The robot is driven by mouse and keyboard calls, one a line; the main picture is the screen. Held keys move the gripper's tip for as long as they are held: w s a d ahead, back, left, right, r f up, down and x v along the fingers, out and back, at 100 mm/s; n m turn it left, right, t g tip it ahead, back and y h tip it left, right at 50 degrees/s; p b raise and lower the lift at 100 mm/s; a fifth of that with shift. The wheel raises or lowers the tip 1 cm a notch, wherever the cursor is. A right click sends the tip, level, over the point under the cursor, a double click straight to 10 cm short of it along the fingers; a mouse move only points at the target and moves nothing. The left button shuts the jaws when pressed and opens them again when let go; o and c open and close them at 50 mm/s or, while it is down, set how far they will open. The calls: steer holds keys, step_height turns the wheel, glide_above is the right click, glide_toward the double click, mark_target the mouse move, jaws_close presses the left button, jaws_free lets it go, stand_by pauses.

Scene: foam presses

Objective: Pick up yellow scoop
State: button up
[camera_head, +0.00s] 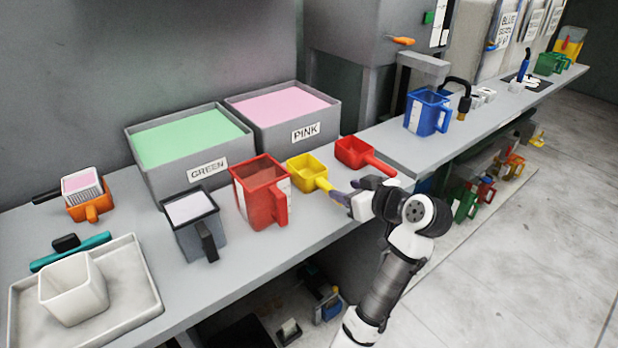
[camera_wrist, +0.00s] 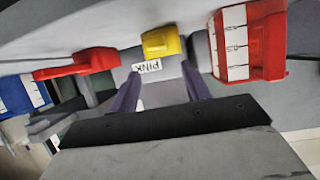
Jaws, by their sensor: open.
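The yellow scoop (camera_head: 306,174) stands on the grey bench in the head view, its short handle pointing toward my gripper (camera_head: 345,190). My gripper is open and empty, just in front of the handle's end. In the wrist view the yellow scoop (camera_wrist: 163,42) appears ahead of the gap between the two purple fingers of my gripper (camera_wrist: 160,86). The fingers look apart from the scoop. Whether the handle's tip reaches between them is hard to tell.
A red scoop (camera_head: 352,152) lies close to the right, and a red jug (camera_head: 258,190) stands close to the left. Behind are the GREEN bin (camera_head: 160,176) and the PINK bin (camera_head: 270,140). A blue jug (camera_head: 420,112) stands farther right.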

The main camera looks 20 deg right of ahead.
mark_target(324, 182)
steer(key=p+x, duration=0.2)
steer(key=x, duration=0.7)
steer(key=shift+s, duration=0.1)
steer(key=shift+r, duration=0.1)
jaws_close()
